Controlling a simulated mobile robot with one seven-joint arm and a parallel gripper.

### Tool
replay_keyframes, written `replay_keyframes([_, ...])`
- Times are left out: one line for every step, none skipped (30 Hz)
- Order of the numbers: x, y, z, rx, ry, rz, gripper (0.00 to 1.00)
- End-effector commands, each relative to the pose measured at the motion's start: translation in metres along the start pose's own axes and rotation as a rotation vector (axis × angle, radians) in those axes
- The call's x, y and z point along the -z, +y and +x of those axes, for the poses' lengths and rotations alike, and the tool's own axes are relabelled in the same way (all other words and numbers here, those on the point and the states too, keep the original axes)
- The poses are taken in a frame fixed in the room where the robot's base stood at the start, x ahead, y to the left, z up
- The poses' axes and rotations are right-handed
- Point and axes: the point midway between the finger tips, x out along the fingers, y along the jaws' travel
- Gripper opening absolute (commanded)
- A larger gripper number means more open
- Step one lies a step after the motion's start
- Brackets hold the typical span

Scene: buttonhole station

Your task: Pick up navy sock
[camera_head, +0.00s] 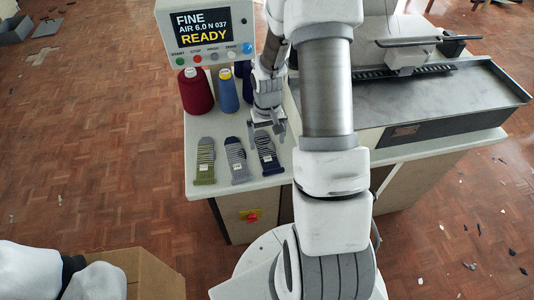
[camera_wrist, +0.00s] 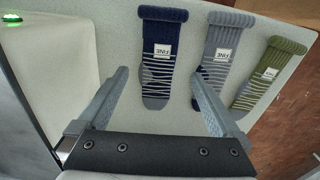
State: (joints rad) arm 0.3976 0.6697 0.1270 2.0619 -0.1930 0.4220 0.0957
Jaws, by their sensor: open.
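The navy sock (camera_head: 266,153) lies flat on the white tabletop, the rightmost of three socks in the head view. It has pale stripes and a white label. In the wrist view the navy sock (camera_wrist: 161,60) lies with its cuff away from me and its toe between the finger lines. My gripper (camera_head: 267,130) is open and empty above the toe end of the navy sock. In the wrist view my gripper (camera_wrist: 157,82) has its fingers spread on either side of the toe; the right finger overlaps the grey sock's toe area.
A grey sock (camera_head: 236,160) and an olive sock (camera_head: 205,161) lie left of the navy one. Red (camera_head: 195,92) and blue (camera_head: 228,90) thread cones stand behind them, under the display panel (camera_head: 205,28). A grey machine bed (camera_head: 440,95) is at right.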

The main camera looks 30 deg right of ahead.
Motion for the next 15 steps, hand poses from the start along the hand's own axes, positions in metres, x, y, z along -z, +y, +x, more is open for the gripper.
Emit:
replay_keyframes([0.0, 0.0, 0.002, 0.0, 0.0, 0.0, 1.0])
replay_keyframes([0.0, 0.0, 0.004, 0.0, 0.0, 0.0, 1.0])
replay_keyframes([0.001, 0.0, 0.005, 0.0, 0.0, 0.0, 1.0])
replay_keyframes([0.001, 0.0, 0.008, 0.0, 0.0, 0.001, 1.0])
replay_keyframes([0.002, 0.0, 0.01, 0.0, 0.0, 0.001, 1.0])
replay_keyframes([0.003, 0.001, 0.015, 0.001, 0.0, 0.001, 1.0])
replay_keyframes([0.003, 0.001, 0.019, 0.001, -0.001, 0.0, 1.0])
replay_keyframes([0.004, 0.001, 0.023, 0.0, -0.002, 0.0, 1.0])
replay_keyframes([0.005, 0.001, 0.029, 0.0, -0.002, -0.001, 1.0])
replay_keyframes([0.006, 0.002, 0.033, 0.0, -0.002, -0.001, 1.0])
replay_keyframes([0.007, 0.002, 0.036, 0.0, -0.001, -0.001, 1.0])
replay_keyframes([0.007, 0.002, 0.042, 0.0, -0.002, 0.0, 1.0])
replay_keyframes([0.007, 0.002, 0.046, 0.0, -0.002, 0.001, 1.0])
replay_keyframes([0.007, 0.002, 0.049, 0.0, -0.001, 0.001, 1.0])
replay_keyframes([0.007, 0.002, 0.051, 0.0, 0.0, 0.001, 1.0])
